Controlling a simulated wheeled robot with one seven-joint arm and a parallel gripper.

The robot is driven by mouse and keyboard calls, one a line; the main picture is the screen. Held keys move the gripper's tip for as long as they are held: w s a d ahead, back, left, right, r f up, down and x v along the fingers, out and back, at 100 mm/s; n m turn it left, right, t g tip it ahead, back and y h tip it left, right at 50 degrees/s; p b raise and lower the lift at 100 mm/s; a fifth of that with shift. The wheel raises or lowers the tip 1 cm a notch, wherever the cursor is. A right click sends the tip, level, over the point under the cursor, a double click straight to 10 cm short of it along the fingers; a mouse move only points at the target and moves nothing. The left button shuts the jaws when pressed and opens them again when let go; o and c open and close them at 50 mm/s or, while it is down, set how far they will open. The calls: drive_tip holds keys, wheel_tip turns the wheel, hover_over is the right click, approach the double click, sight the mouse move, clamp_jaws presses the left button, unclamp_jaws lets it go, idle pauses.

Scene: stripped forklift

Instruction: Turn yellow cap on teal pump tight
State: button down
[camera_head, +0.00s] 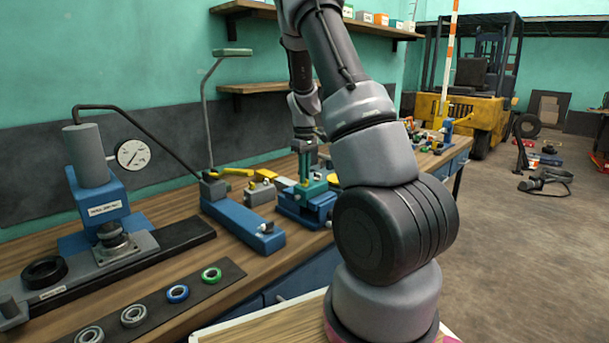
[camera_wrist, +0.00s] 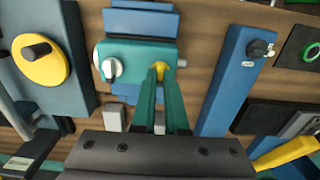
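The teal pump (camera_wrist: 135,55) is a teal block on a blue base, in the wrist view's upper middle. It carries a small yellow cap (camera_wrist: 159,66) and a white knob with a dark lever (camera_wrist: 111,69). My gripper (camera_wrist: 160,72) has its two green fingers pointed at the pump, one on each side of the cap, with only a narrow gap between them. The fingertips appear closed on the cap and partly hide it.
A long blue block (camera_head: 243,222) lies left of the pump, with a gauge press (camera_head: 95,195) beyond. A dark strip (camera_head: 150,305) with several rings lies in front. A blue-grey unit with a yellow disc (camera_wrist: 41,65) stands close by in the wrist view.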

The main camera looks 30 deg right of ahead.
drive_tip(key=shift+m, duration=0.4)
drive_tip(key=m, duration=0.4)
drive_tip(key=shift+m, duration=0.3)
drive_tip(key=m, duration=0.4)
drive_tip(key=shift+m, duration=0.3)
drive_tip(key=m, duration=0.5)
drive_tip(key=shift+r+m, duration=0.1)
drive_tip(key=shift+m, duration=2.4)
drive_tip(key=c, duration=0.9)
unclamp_jaws()
drive_tip(key=shift+c, duration=0.2)
